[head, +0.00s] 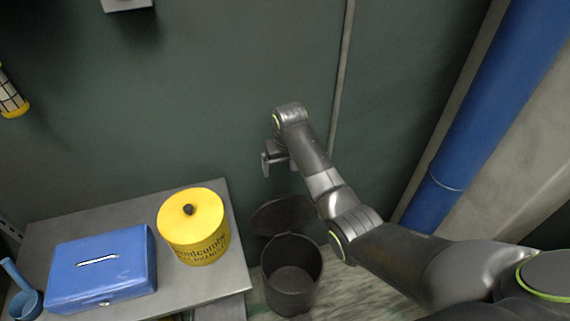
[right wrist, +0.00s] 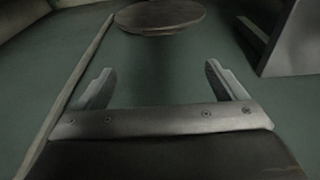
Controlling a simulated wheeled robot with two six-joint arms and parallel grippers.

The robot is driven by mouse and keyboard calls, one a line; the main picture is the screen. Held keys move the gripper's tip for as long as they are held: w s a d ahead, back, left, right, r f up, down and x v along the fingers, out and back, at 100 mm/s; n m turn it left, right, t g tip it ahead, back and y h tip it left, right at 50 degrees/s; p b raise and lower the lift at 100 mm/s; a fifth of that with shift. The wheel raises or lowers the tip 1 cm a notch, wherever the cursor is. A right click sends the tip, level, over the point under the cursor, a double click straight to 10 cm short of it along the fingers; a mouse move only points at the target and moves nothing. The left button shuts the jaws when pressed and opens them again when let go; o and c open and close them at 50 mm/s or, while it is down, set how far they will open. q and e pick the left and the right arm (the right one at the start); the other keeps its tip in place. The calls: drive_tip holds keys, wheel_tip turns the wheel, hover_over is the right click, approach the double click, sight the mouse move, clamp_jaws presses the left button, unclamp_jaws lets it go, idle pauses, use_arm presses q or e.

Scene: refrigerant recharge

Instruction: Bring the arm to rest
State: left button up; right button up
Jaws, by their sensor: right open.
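My right arm reaches in from the lower right in the head view, and its gripper (head: 268,161) is raised in front of the dark green wall, above the open black bin. In the right wrist view the two fingers of my right gripper (right wrist: 161,90) stand wide apart with nothing between them. My left arm and gripper are not in view.
A grey table (head: 120,213) at the left holds a blue box (head: 125,262), a yellow round container (head: 192,222) and a blue scoop (head: 27,300). The black bin (head: 292,285) stands beside it. A thick blue pipe (head: 490,110) runs along the right.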

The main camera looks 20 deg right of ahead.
drive_tip(key=shift+f, duration=0.1)
idle(0.3)
drive_tip(key=s+d+f, duration=0.4)
drive_tip(key=s+f, duration=0.6)
drive_tip(key=f, duration=0.5)
drive_tip(key=s+d+f, duration=0.4)
drive_tip(key=s+f, duration=0.6)
drive_tip(key=f, duration=0.5)
drive_tip(key=s+d+f, duration=0.1)
drive_tip(key=s+f, duration=0.3)
drive_tip(key=s, duration=0.8)
drive_tip(key=s+d+f, duration=0.2)
drive_tip(key=s+f, duration=0.2)
drive_tip(key=s, duration=0.8)
drive_tip(key=s+d+f+h+p, duration=0.1)
drive_tip(key=s+f, duration=0.3)
drive_tip(key=s, duration=0.8)
drive_tip(key=shift+d+f+m+g, duration=0.2)
drive_tip(key=shift+d+m+g, duration=0.2)
drive_tip(key=shift+d, duration=0.15)
